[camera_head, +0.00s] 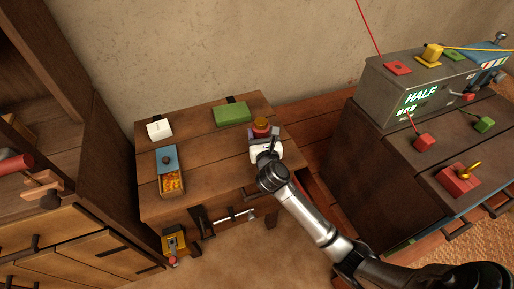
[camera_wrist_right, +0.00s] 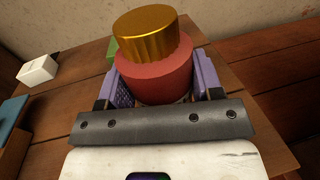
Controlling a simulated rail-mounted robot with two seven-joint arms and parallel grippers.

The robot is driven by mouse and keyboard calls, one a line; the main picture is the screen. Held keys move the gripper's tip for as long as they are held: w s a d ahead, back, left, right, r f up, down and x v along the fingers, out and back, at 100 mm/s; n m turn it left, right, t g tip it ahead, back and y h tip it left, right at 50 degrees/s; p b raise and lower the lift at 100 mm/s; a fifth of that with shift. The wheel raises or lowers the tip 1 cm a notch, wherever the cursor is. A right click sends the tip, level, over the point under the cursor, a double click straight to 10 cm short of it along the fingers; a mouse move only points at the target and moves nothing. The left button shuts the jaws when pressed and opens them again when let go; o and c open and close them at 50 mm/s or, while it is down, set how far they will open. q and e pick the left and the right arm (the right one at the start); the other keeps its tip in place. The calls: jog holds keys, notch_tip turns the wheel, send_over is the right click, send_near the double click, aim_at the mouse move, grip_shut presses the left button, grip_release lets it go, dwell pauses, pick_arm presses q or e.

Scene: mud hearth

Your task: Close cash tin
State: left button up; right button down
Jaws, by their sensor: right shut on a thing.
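A small tin with a blue lid (camera_head: 168,158) and a dark knob, which looks like the cash tin, lies on the wooden table at left. Its near end (camera_head: 172,183) is uncovered and shows orange-yellow contents. My right gripper (camera_head: 262,135) is at the table's right side, well right of the tin. It is shut on a red cylinder with a ribbed gold top, upright between the purple finger pads in the right wrist view (camera_wrist_right: 153,78). A blue edge, likely the tin, shows at left there (camera_wrist_right: 12,110). My left gripper is not in view.
A white box (camera_head: 159,130) and a green block (camera_head: 233,114) lie at the back of the table (camera_head: 205,170). The table's middle is clear. A grey machine (camera_head: 385,95) with a lit "HALF" sign stands right. A wooden cabinet (camera_head: 75,225) stands left.

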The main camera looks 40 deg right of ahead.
jog(key=shift+w+a+f, duration=0.25)
jog(key=shift+w+f, duration=0.2)
jog(key=shift+w, duration=0.25)
notch_tip(320, 180, down, 4)
jog(key=b, duration=0.3)
jog(key=shift+f+b, duration=0.1)
jog(key=shift+b, duration=0.3)
